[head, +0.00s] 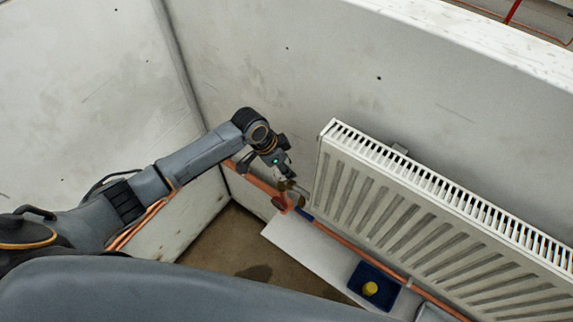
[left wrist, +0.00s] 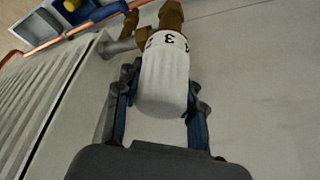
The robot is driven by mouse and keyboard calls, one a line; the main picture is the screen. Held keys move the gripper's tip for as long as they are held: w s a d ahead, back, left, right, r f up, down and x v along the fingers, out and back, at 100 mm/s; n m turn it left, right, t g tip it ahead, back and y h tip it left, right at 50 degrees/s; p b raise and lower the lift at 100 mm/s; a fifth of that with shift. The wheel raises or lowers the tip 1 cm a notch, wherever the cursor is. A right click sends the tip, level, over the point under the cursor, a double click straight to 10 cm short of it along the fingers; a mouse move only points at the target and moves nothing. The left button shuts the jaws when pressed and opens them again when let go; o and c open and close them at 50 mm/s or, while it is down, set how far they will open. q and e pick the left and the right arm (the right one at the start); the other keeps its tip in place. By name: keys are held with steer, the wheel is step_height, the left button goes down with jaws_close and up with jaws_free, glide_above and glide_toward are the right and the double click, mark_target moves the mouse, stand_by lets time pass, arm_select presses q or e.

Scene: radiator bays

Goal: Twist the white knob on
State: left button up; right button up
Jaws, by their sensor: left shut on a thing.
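The white knob (left wrist: 165,80) has dark numerals near its collar, with a 3 showing. It sits in line with a brass valve body (left wrist: 171,16) in the left wrist view, at the end of the radiator (head: 400,210). My left gripper (head: 287,184) is at the radiator's near left end in the head view. In the left wrist view its fingers (left wrist: 160,95) lie on both sides of the knob, shut on it. In the head view the gripper hides most of the knob. My right gripper is not in view.
A copper pipe (head: 345,244) runs low along the wall under the radiator. A dark blue tray (head: 391,296) with a yellow round piece (head: 370,289) lies on a pale board (head: 300,245). Walls close in the corner behind my left arm.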

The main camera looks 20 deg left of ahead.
arm_select(q)
steer(key=m+b, duration=0.1)
steer(key=m, duration=0.1)
steer(key=m+g+b, duration=0.1)
steer(key=m, duration=0.1)
steer(key=f+m+g+b, duration=0.1)
steer(key=shift+s+m+h, duration=0.3)
steer(key=shift+s+m, duration=0.1)
steer(key=shift+s+r+m+g+b, duration=0.1)
steer(key=shift+s+m+g+b, duration=0.15)
steer(key=shift+m+g+b, duration=0.7)
steer(key=shift+s+r+m, duration=0.1)
steer(key=shift+m, duration=0.45)
steer(key=o, duration=1.2)
steer(key=shift+c, duration=0.2)
steer(key=shift+o, duration=0.9)
steer(key=shift+r+p, duration=0.1)
steer(key=shift+p, duration=0.2)
steer(key=o, duration=0.7)
steer(key=shift+d+r, duration=0.1)
steer(key=shift+r, duration=0.1)
